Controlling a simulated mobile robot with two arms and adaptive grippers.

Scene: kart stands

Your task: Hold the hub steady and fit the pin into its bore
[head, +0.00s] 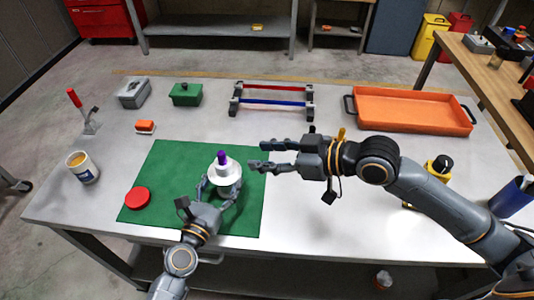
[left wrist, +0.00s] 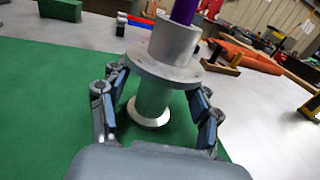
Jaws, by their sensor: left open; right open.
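The pale grey flanged hub (head: 226,177) stands upright on the green mat (head: 170,175). The purple pin (head: 222,158) stands upright at the top of the hub, its lower end hidden in the bore; how deep it sits I cannot tell. My left gripper (head: 220,187) is open, with its fingers on either side of the hub below the flange. The left wrist view shows the hub (left wrist: 174,50) between the blue-padded fingers and the pin (left wrist: 184,12) cut off at the top edge. My right gripper (head: 258,155) is open and empty, just right of the pin.
A red disc (head: 137,197) lies on the mat and a cup (head: 82,167) stands left of it.

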